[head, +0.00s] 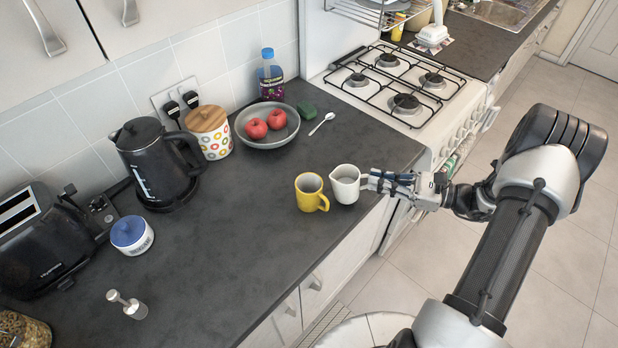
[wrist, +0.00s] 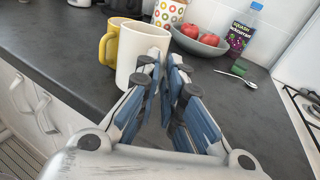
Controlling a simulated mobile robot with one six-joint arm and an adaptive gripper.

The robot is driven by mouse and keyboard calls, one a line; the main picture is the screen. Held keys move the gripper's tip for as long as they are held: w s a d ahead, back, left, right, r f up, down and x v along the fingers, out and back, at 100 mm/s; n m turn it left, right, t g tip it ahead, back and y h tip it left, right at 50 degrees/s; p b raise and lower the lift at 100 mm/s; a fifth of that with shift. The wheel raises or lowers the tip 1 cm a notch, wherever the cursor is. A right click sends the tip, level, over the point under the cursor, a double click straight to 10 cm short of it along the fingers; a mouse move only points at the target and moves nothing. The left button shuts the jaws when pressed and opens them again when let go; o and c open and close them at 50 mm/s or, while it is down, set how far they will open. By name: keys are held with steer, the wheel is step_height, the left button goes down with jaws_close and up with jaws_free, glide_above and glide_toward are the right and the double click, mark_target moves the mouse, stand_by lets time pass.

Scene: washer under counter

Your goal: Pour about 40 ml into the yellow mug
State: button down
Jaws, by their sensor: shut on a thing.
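The yellow mug (head: 309,193) stands upright on the dark counter near its front edge, handle toward the lower right. A white jug (head: 345,185) with a small spout on its left is just to the right of the mug. My gripper (head: 368,183) is at the jug's right side, shut on its handle. In the wrist view the fingers (wrist: 163,62) close in at the white jug (wrist: 138,50), which partly hides the yellow mug (wrist: 108,42). The jug looks upright. I cannot tell whether it touches the counter. What is inside the jug does not show.
Behind are a grey bowl (head: 268,130) with red apples, a spoon (head: 322,124), a green sponge (head: 307,110) and a bottle (head: 271,78). A kettle (head: 155,160), canister (head: 209,132) and sugar pot (head: 132,235) stand left. The hob (head: 398,85) is right. The counter's middle is clear.

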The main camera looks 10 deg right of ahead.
steer(key=a+r+n+g+h+p, duration=0.1)
steer(key=a+r+h+p, duration=0.3)
steer(key=r+p, duration=0.2)
steer(key=w+a+r+n+g+h+p, duration=0.1)
steer(key=a+r+h+p, duration=0.2)
steer(key=r+p, duration=0.3)
steer(key=shift+a+r+n+g+h+p, duration=0.35)
steer(key=shift+a+p, duration=0.3)
steer(key=shift+p, duration=1)
steer(key=shift+a+r, duration=0.1)
steer(key=shift+a+r+h+p, duration=0.25)
steer(key=shift+a+h+p, duration=0.2)
steer(key=shift+h, duration=0.2)
steer(key=shift+s+d+n+h, duration=0.1)
steer(key=shift+d+n+h, duration=0.2)
steer(key=shift+d, duration=0.7)
